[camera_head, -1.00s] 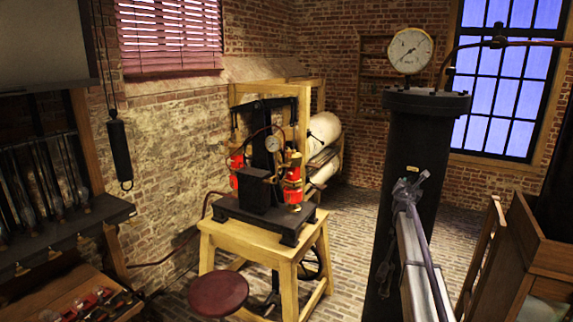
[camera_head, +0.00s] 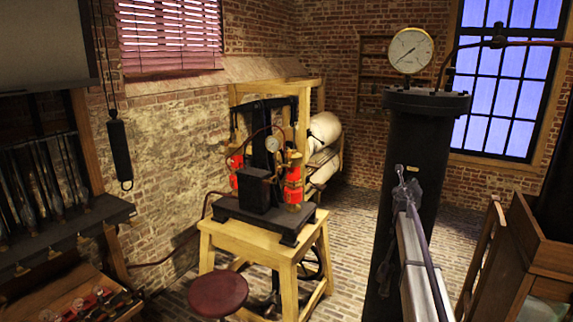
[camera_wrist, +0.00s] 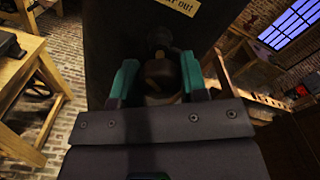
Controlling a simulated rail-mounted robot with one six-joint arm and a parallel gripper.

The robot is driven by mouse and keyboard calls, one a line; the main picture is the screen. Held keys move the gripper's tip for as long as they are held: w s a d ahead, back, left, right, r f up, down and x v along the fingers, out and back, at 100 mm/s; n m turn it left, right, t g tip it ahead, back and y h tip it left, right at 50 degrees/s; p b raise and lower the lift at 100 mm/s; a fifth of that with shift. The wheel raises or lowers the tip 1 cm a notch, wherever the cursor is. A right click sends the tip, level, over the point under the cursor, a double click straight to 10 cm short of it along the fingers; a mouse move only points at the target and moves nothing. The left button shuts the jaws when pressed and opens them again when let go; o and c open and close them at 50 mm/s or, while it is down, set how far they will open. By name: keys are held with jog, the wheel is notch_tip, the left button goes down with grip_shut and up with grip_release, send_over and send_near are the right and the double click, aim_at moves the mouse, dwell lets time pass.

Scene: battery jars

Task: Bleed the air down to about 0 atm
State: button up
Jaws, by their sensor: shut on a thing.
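A tall black cylinder (camera_head: 415,150) stands right of centre, with a round white pressure gauge (camera_head: 410,50) on top. The gauge needle points to the lower left; its numbers are too small to read. In the wrist view, a dark, rounded valve knob (camera_wrist: 158,70) sits on the cylinder's side, below a label (camera_wrist: 182,5) that ends in "out". My gripper (camera_wrist: 158,80) is shut on this knob, with a teal finger on each side. In the head view my gripper (camera_head: 404,192) is against the cylinder's near side, and the knob is hidden there.
A pump (camera_head: 262,180) with red cylinders stands on a wooden table (camera_head: 255,240) at centre, with a dark red stool (camera_head: 218,294) in front. A wooden cabinet (camera_head: 545,240) is close at right. A pipe (camera_head: 515,43) runs from the cylinder's top. Brick floor lies open behind.

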jog(key=n, duration=0.3)
jog(key=shift+n, duration=1.1)
